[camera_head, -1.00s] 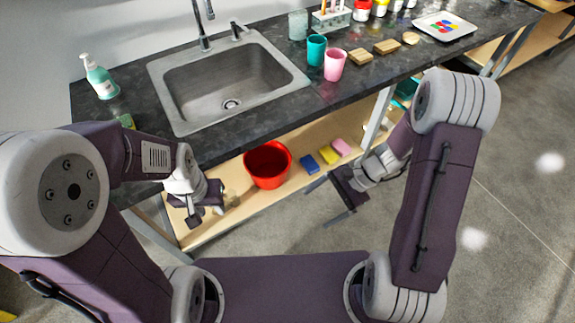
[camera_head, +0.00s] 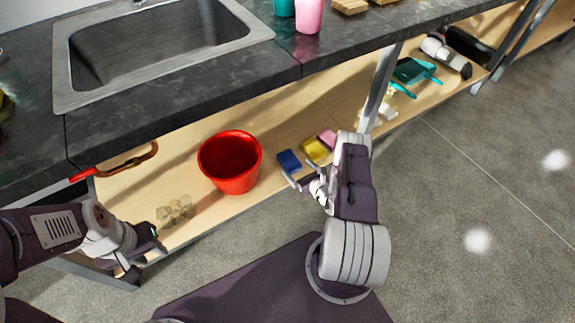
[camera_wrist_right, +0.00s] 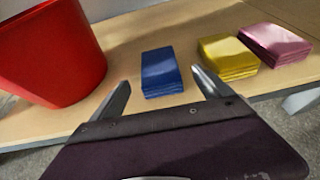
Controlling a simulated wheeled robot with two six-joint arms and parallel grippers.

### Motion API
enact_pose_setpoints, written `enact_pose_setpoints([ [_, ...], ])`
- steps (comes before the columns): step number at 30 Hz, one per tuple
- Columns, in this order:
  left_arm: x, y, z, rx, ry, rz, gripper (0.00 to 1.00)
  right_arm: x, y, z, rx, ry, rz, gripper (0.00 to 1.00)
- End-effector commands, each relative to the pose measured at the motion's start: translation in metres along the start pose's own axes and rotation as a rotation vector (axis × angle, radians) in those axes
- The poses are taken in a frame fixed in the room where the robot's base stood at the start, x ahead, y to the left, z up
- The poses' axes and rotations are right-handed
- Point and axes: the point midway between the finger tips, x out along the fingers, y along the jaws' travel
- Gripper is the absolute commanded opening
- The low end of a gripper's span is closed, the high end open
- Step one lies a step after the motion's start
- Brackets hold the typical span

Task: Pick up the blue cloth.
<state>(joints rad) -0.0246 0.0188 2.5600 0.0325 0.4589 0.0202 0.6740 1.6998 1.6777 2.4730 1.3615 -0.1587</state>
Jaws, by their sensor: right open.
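The blue cloth (camera_head: 289,161) is a folded stack lying flat on the wooden lower shelf, between the red bucket and the yellow cloth. In the right wrist view the blue cloth (camera_wrist_right: 160,72) lies straight ahead, between the lines of the two fingers. My right gripper (camera_head: 303,184) is open and empty, just in front of the blue cloth at the shelf's front edge; its spread fingers also show in the wrist view (camera_wrist_right: 160,80). My left gripper (camera_head: 143,256) is low at the left, by the shelf's left end, well away from the cloth; its jaws are unclear.
The red bucket (camera_head: 230,162) stands left of the blue cloth. The yellow cloth (camera_head: 315,150) and pink cloth (camera_head: 327,137) lie to its right. The dark counter (camera_head: 180,97) with the sink overhangs the shelf (camera_head: 205,212). A metal leg (camera_head: 380,85) stands further right.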

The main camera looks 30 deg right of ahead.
Motion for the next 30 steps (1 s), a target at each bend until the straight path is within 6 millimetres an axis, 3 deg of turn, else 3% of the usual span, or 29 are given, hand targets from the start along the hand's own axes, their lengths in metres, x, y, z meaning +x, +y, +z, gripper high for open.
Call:
enact_pose_setpoints([
  [4,0.005,0.0,0.001,0.0,0.0,0.0,0.36,0.006,0.0,-0.001,0.0,0.0,0.001,0.89],
  [9,0.037,-0.001,0.004,0.0,0.0,0.0,0.36,0.038,0.001,-0.009,-0.004,-0.002,0.004,0.89],
  [14,0.044,-0.001,0.005,0.0,0.0,0.0,0.36,0.055,0.001,-0.004,-0.001,0.0,0.002,0.89],
  [20,0.042,-0.001,0.004,0.0,0.0,0.0,0.36,0.055,0.001,-0.001,0.001,0.001,0.002,0.89],
  [23,0.042,-0.001,0.004,0.0,0.0,0.0,0.36,0.055,0.001,-0.002,0.001,0.001,0.002,0.67],
  [27,0.042,-0.001,0.004,0.0,0.0,0.0,0.36,0.055,0.001,-0.002,0.001,0.002,0.002,0.28],
  [30,0.042,-0.001,0.004,0.0,0.0,0.0,0.36,0.055,0.001,-0.002,0.001,0.001,0.002,0.24],
])
